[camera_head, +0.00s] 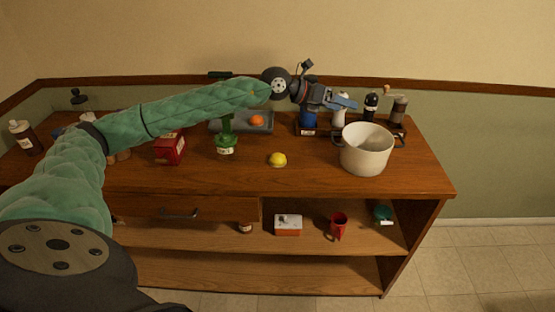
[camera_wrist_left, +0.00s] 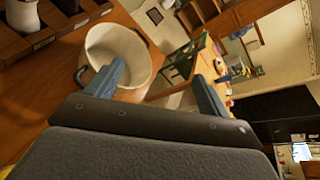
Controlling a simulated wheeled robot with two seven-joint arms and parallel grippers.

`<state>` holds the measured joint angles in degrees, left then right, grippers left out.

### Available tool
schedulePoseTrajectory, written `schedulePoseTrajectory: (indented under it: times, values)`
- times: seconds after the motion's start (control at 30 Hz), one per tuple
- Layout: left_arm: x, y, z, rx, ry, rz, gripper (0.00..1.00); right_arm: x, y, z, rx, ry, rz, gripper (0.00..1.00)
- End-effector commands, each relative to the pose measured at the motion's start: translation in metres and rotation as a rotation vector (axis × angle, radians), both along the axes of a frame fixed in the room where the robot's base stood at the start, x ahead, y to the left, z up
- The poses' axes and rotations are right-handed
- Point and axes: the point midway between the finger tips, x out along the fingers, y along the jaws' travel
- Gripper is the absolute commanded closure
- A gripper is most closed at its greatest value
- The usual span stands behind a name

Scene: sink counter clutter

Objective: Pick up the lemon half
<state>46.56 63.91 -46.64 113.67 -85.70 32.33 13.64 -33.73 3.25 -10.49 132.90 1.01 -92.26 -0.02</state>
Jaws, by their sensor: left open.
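A small yellow lemon half (camera_head: 277,160) sits on the wooden counter (camera_head: 310,178), near its front edge and left of the white pot. My left arm reaches across from the left, above the counter. My left gripper (camera_head: 345,103) is up and to the right of the lemon half, near the pot's far side, and well apart from the lemon. In the left wrist view its two blue fingers (camera_wrist_left: 160,85) are spread with nothing between them. The lemon half cannot be made out clearly in that view. My right gripper is not in view.
A white pot (camera_head: 366,150) stands right of the lemon; it also shows in the left wrist view (camera_wrist_left: 128,45). A green bottle (camera_head: 226,143), a red box (camera_head: 170,148) and a grey tray (camera_head: 262,125) with an orange fruit (camera_head: 256,120) stand left. Dark grinders (camera_head: 370,107) stand behind the pot.

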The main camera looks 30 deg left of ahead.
Motion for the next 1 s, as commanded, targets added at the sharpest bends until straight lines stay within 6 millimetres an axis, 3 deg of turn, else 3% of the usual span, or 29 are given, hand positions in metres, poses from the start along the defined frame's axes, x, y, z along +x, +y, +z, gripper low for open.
schedulePoseTrajectory:
  times: [0.2,0.4,0.63,0.9,1.0]
  values:
    - [-0.014,0.056,-0.072,0.357,0.209,0.003,0.20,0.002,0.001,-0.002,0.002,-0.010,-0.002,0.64]
    - [-0.038,0.115,-0.118,0.646,0.425,0.044,0.20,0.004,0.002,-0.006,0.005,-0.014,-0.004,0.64]
    - [-0.064,0.159,-0.136,0.844,0.615,0.100,0.20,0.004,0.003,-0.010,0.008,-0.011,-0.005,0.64]
    - [-0.072,0.169,-0.144,0.889,0.669,0.116,0.20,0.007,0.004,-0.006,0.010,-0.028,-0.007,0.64]
    - [-0.071,0.168,-0.152,0.888,0.670,0.115,0.20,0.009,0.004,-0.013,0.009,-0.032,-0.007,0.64]
